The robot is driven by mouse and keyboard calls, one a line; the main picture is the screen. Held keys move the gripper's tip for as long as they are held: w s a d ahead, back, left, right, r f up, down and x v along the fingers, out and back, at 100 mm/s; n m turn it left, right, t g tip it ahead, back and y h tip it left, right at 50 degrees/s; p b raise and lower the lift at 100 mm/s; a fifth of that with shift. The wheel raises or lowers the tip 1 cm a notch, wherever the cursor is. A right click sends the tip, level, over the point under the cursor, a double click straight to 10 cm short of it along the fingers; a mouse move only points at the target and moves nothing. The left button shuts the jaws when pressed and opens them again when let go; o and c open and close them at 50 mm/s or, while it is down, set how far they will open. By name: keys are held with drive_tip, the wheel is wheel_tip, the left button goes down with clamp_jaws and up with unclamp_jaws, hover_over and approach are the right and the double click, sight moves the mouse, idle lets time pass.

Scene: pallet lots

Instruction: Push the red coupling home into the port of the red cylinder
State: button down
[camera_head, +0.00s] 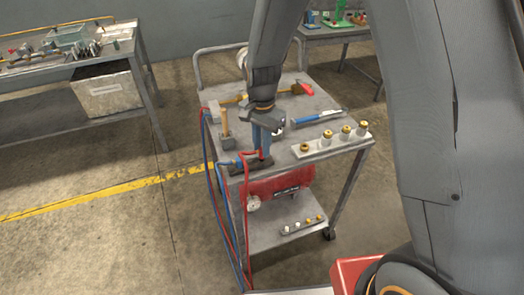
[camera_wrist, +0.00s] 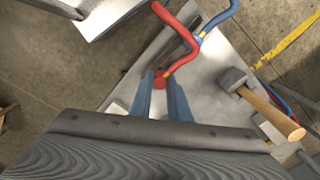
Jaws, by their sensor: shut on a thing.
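My gripper (camera_head: 262,152) points down over the near left part of the cart top, its blue fingers shut on the red coupling (camera_head: 252,155). In the wrist view, the red coupling (camera_wrist: 160,81) shows between the fingertips (camera_wrist: 162,90), with its red hose (camera_wrist: 184,38) leading up and away. In the head view the coupling is at a dark block (camera_head: 252,168) on the cart's edge; I cannot tell whether it touches it. The red cylinder (camera_head: 285,186) lies below the cart top, with a pale round fitting (camera_head: 253,203) at its left end. I cannot make out its port.
A blue coupling (camera_head: 228,163) and hanging hoses are left of the gripper. The cart top holds a mallet (camera_head: 225,130), a hammer (camera_head: 303,89), a blue-handled tool (camera_head: 318,118) and a rail with several brass fittings (camera_head: 327,138). A workbench (camera_head: 140,60) stands left; floor between is clear.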

wheel_tip(320, 180, up, 8)
drive_tip(key=shift+r+b, duration=0.15)
drive_tip(key=shift+b, duration=0.7)
